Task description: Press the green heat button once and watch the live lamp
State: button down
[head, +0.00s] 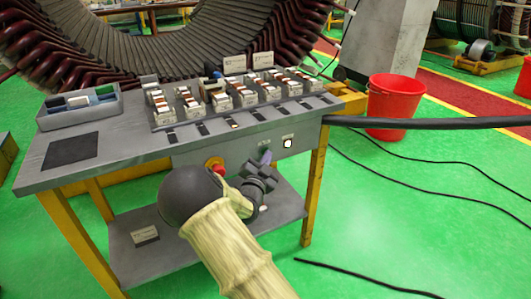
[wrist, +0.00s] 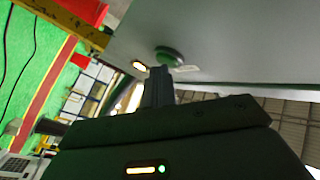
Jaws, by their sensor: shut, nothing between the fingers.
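The green button (wrist: 170,55) is round and sits on the grey front panel in the wrist view. A small lamp (wrist: 139,65) beside it glows pale yellow-white.
A red button (head: 215,164) is on the panel's left, close to my arm. The grey bench (head: 110,128) carries a tray (head: 80,108) and several terminal blocks. A thick black cable (head: 430,123) runs right from the bench, past a red bucket (head: 393,103). The floor at right has thin cables.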

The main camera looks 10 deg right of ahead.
dwell(0.3)
jog(key=shift+s+d, duration=0.2)
jog(key=shift+s, duration=0.55)
jog(key=shift+s+d+b, duration=0.25)
jog(key=shift+s, duration=0.55)
jog(key=shift+s+d+b, duration=0.2)
jog(key=shift+s+d, duration=0.1)
jog(key=shift+s, duration=0.5)
jog(key=shift+s+d+b, duration=0.25)
jog(key=shift+s, duration=0.55)
dwell(0.4)
